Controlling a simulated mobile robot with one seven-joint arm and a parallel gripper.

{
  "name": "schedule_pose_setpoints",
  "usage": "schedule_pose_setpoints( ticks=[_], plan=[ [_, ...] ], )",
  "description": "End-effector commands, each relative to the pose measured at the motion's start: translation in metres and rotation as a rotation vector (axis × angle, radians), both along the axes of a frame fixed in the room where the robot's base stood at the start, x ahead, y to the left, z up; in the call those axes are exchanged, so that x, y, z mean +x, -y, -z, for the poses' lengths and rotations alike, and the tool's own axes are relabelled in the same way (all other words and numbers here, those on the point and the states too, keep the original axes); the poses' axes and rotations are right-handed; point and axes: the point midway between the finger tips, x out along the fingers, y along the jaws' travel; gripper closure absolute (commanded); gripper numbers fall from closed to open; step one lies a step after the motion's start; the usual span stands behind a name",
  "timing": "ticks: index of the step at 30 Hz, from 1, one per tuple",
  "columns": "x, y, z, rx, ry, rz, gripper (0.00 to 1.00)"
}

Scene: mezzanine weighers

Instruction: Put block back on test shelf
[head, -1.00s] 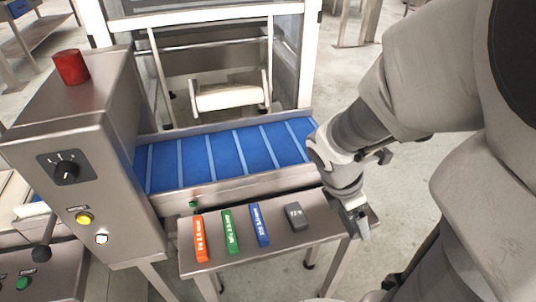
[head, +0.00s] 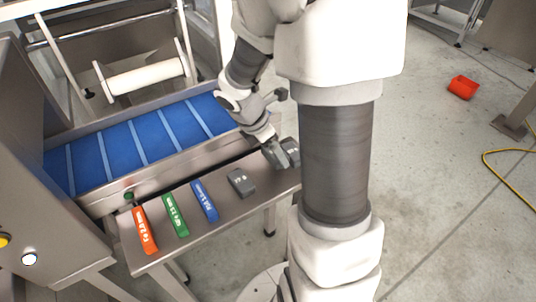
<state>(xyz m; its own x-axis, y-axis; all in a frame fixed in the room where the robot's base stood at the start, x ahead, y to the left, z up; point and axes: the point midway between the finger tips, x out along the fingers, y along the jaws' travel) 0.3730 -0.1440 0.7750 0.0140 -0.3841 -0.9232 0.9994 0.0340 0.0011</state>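The test shelf (head: 222,222) is a narrow steel ledge along the front of the blue belt. A dark grey block (head: 241,182) with a small pale label lies near its right part. Left of it lie a blue stick (head: 204,201), a green stick (head: 175,214) and an orange stick (head: 145,230), side by side and apart, with white lettering. My gripper (head: 282,153) is over the right end of the shelf, right of the grey block and apart from it. Its grey fingertips are small and partly beside my arm, so I cannot tell whether anything is between them.
The blue belt conveyor (head: 120,147) runs behind the shelf, with a white roller (head: 147,78) beyond. A steel control cabinet (head: 50,215) stands left. A red bin (head: 462,87) and a yellow cable (head: 505,152) are on the open floor at right.

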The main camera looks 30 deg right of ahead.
Motion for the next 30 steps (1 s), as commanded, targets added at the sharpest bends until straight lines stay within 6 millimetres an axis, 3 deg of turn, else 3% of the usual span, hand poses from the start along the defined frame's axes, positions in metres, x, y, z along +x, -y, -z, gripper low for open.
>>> schedule_pose_setpoints(
  ticks=[6,19,20,30],
  plan=[
    [-0.001,0.0,0.035,0.001,-0.003,-0.001,0.71],
    [-0.001,0.0,0.039,0.001,-0.001,-0.001,0.71],
    [-0.001,0.0,0.038,0.001,-0.001,0.0,0.02],
    [-0.001,0.0,0.032,0.001,0.0,0.0,0.0]
  ],
)
